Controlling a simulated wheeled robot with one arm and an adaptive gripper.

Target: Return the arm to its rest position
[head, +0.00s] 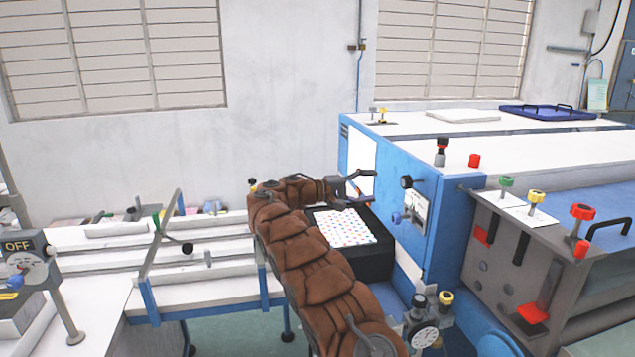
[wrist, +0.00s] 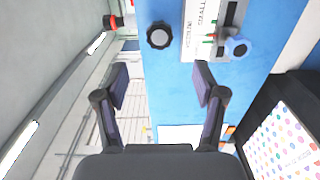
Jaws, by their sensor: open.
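My gripper (head: 352,187) is at the end of my brown-covered arm, raised in front of the blue machine (head: 440,235) in the head view. In the wrist view my gripper (wrist: 162,85) has its two dark fingers spread wide apart with nothing between them. The blue machine's side panel (wrist: 165,75) fills the middle of the wrist view behind the fingers. A black knob (wrist: 160,35) and a blue knob (wrist: 238,47) on the panel lie beyond the fingertips, apart from them.
A black box with a dotted white sheet (head: 340,228) lies below my gripper. A white worktable (head: 215,295) with a blue frame stands to the left. A grey panel (head: 510,265) with coloured knobs stands to the right. A pressure gauge (head: 424,335) is near my arm.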

